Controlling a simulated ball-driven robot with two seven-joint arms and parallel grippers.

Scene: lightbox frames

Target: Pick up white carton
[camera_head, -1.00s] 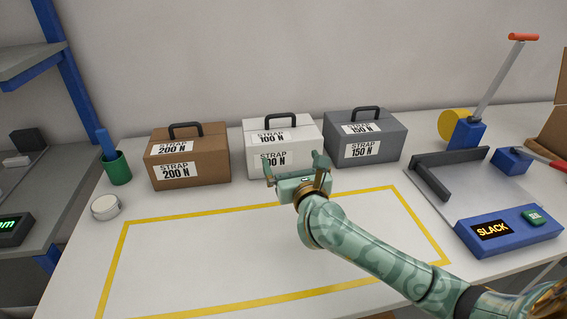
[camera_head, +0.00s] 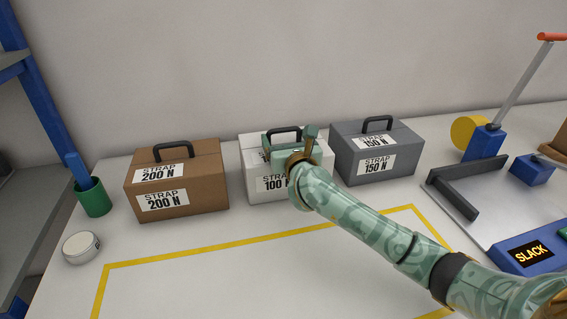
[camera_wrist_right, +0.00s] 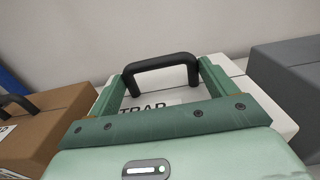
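The white carton (camera_head: 259,187) stands at the back of the table between a brown and a grey carton. It has a black handle (camera_head: 284,130) on top and labels reading 100 N, partly hidden by my right gripper (camera_head: 290,142). That gripper is at the carton's top front. In the right wrist view its two fingers are apart, one on each side of the black handle (camera_wrist_right: 162,62). Whether they touch the handle I cannot tell. The carton rests on the table. My left gripper is not in view.
The brown carton (camera_head: 178,182) marked 200 N is at left, the grey carton (camera_head: 376,152) marked 150 N at right, both close by. A green cup (camera_head: 93,198) and a round white tin (camera_head: 81,247) are at far left. The yellow-outlined area is clear.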

